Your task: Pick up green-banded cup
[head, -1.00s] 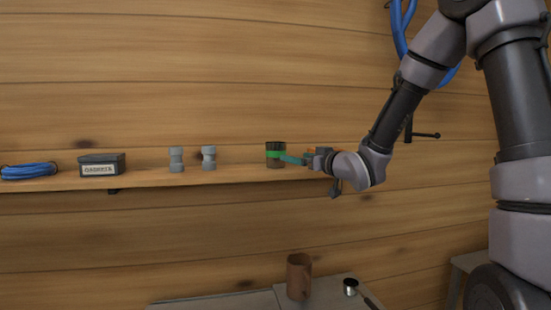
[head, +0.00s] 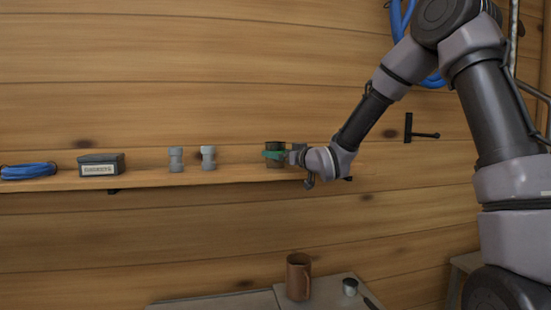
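The green-banded cup (head: 276,145) is a dark brown cylinder standing upright at the right part of the wall shelf. My gripper (head: 270,155) reaches it from the right, with a teal finger lying across the front of the cup at the height of its band. The finger covers most or all of the green band. The other finger is hidden, so I cannot tell whether the gripper is closed on the cup. The cup appears to rest on the shelf (head: 228,176).
Two grey fittings (head: 176,160) (head: 208,158) stand left of the cup. A labelled dark box (head: 101,165) and a blue coil (head: 28,171) lie further left. Below are a copper-brown mug (head: 299,277) and a small metal cup (head: 350,287) on a grey surface (head: 215,302).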

